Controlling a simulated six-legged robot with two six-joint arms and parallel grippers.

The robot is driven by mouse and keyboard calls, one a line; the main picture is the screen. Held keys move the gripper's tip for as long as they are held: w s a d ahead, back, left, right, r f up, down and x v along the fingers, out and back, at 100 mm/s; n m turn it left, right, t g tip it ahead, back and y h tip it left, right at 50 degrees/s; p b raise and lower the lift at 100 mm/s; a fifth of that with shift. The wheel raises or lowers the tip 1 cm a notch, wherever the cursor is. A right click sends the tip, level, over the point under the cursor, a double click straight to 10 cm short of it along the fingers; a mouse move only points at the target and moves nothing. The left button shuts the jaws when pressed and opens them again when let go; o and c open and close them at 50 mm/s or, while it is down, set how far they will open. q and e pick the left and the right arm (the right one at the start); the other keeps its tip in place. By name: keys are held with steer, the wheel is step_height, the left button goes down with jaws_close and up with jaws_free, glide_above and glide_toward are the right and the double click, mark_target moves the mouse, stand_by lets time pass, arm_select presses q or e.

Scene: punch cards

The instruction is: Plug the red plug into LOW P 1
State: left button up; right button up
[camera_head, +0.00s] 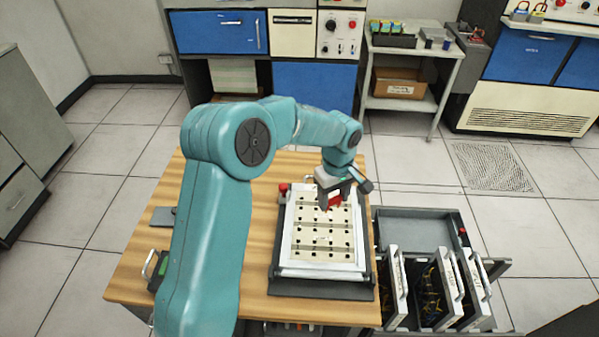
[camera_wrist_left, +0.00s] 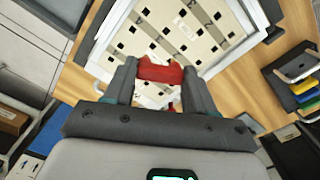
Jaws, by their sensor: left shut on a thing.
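My left gripper (camera_head: 335,197) is over the upper part of the plugboard panel (camera_head: 310,258), which lies in a grey frame on the wooden table. In the left wrist view, the gripper (camera_wrist_left: 160,72) is shut on the red plug (camera_wrist_left: 158,68), with a finger on each side of it. The red plug also shows in the head view (camera_head: 333,199), partly hidden by the fingers. The panel is cream with rows of dark holes; its labels are too small to read in the head view. I cannot tell whether the plug touches the panel. My right gripper is not in view.
A small red knob (camera_head: 283,188) sits at the frame's upper left. A cart (camera_head: 430,52) and blue cabinets stand behind.

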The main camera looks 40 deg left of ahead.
arm_select(q)
steer(key=a+n, duration=1)
steer(key=n, duration=0.1)
steer(key=b, duration=0.2)
glide_above(302, 203)
steer(key=shift+n, duration=0.3)
steer(key=shift+f, duration=3.05)
steer(key=shift+a, duration=0.1)
steer(key=shift+f+b, duration=1.35)
steer(key=shift+b, duration=0.15)
steer(key=o, duration=1)
steer(key=shift+f, duration=0.1)
